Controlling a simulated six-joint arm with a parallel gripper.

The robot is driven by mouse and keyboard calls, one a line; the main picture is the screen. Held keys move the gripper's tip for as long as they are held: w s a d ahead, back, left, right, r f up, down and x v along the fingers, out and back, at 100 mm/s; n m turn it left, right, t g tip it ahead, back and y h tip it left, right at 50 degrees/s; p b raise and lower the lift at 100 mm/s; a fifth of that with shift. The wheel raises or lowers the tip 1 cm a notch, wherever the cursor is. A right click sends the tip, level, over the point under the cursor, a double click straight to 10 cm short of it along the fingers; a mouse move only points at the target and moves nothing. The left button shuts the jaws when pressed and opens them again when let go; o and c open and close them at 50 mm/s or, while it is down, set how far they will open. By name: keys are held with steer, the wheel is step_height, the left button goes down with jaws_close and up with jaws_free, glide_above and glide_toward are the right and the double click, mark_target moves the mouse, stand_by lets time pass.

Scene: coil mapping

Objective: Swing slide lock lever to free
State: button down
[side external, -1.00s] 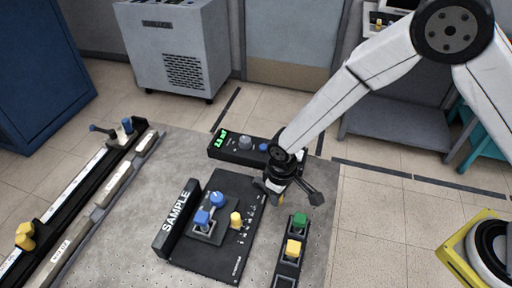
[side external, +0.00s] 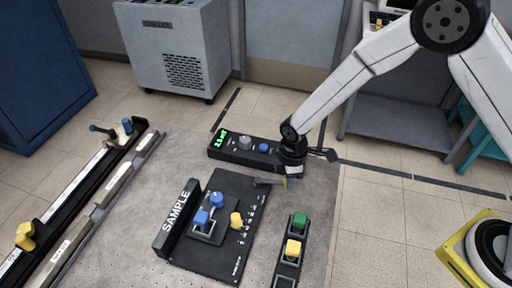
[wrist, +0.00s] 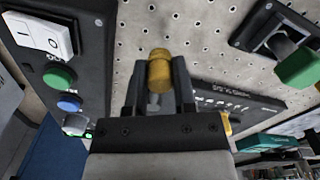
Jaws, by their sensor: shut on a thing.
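My gripper (wrist: 160,78) is shut on a yellow-brown, peg-like piece (wrist: 160,72) with a rounded end, held between its two dark fingers. In the side view my gripper (side external: 268,182) is low beside the top right corner of the black sample plate (side external: 225,255). I cannot tell there whether it touches the plate. On the plate are two blue knobs (side external: 202,217) and a yellow knob (side external: 236,220). At the left, a long rail (side external: 75,195) carries a dark lever (side external: 100,130), a blue knob (side external: 127,124) and a yellow knob (side external: 25,236). I cannot tell which part is the slide lock lever.
A black control box (side external: 240,148) with a green display stands behind my gripper. A block (side external: 292,250) with green and yellow buttons is at the front right.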

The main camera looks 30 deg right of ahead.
steer(key=shift+w+d+n, duration=0.2)
steer(key=shift+w+n, duration=0.15)
steer(key=shift+n, duration=0.25)
steer(key=shift+c, duration=2.2)
jaws_free()
steer(key=shift+r, duration=0.15)
steer(key=shift+r, duration=3.8)
steer(key=s+d+r+m+t, duration=0.1)
steer(key=s+d+r+m, duration=0.2)
steer(key=s+d+m, duration=0.4)
steer(key=s+d+r+m+t, duration=0.1)
steer(key=s+d+r+m, duration=0.3)
steer(key=s+d+m, duration=0.2)
steer(key=d+m, duration=0.2)
steer(key=d, duration=0.1)
steer(key=shift+s+t, duration=0.3)
steer(key=shift+s, duration=0.05)
